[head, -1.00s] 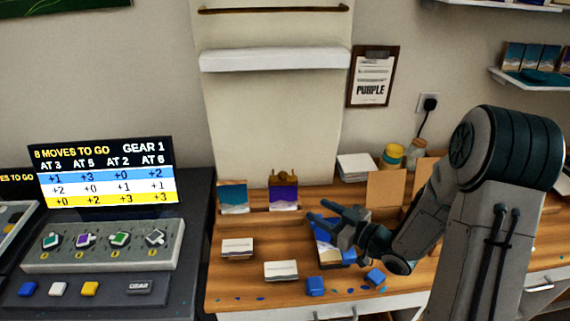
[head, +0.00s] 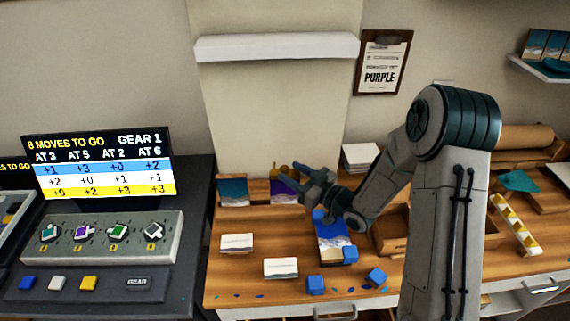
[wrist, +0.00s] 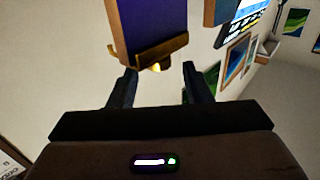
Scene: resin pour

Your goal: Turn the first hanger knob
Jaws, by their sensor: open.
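A purple picture (head: 284,190) stands at the back of the wooden bench, with a brass hanger at its top edge, partly hidden by my gripper. The wrist view shows the purple picture (wrist: 150,22) with the brass hanger (wrist: 158,50) along its edge and a small round knob (wrist: 155,68) on it. My gripper (head: 290,176) is open and empty, close to the hanger. In the wrist view the knob lies between the two fingertips (wrist: 157,72); I cannot tell whether they touch it. A teal picture (head: 232,191) stands left of the purple one.
A blue-and-white picture (head: 331,240) lies on the bench below my arm, near several blue blocks (head: 316,285). White card stacks (head: 237,243) lie at left. A console with knobs (head: 100,240) and a screen (head: 100,165) stand left. A white shelf (head: 277,47) overhangs the back.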

